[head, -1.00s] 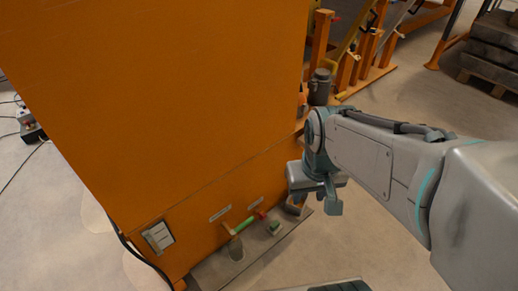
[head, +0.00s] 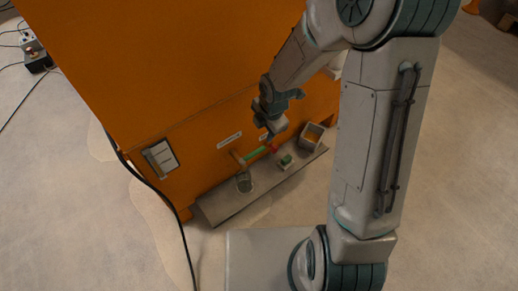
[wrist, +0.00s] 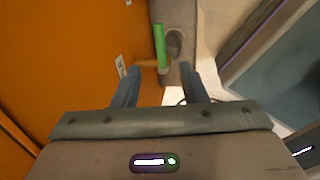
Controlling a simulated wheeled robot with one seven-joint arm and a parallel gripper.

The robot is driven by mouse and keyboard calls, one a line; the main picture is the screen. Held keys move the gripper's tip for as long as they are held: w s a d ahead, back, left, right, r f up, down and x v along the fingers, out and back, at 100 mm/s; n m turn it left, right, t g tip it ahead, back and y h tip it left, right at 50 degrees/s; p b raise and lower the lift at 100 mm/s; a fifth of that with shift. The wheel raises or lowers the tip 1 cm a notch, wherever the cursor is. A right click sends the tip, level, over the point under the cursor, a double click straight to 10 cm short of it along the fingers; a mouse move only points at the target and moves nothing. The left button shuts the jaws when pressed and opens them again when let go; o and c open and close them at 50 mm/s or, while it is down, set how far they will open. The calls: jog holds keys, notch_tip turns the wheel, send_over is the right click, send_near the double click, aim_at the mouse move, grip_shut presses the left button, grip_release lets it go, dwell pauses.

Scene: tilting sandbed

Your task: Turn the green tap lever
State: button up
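The green tap lever (head: 256,153) sticks out at the foot of the orange cabinet, just above a grey ledge, with an orange-brown stub at its left end. In the wrist view the lever (wrist: 160,45) is a green bar ahead of my fingers, lined up with the gap between them. My gripper (head: 269,137) is just above the lever's right end in the head view. In the wrist view my gripper (wrist: 160,72) has its two fingers well apart, with nothing held. Whether a finger touches the lever I cannot tell.
A red part (head: 272,148) sits by the lever. A black cable runs down at left.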

aim_at(259, 150)
jog(key=f+b, duration=0.2)
jog(key=f, duration=0.2)
jog(key=w+a+f+b, duration=0.1)
jog(key=f+b, duration=0.1)
jog(key=f, duration=0.3)
jog(key=w+f+b, duration=0.1)
jog(key=f+b, duration=0.1)
jog(key=f, duration=0.2)
jog(key=shift+w+a+f, duration=0.1)
jog(key=shift+a+f, duration=0.25)
jog(key=shift+f, duration=0.05)
grip_shut()
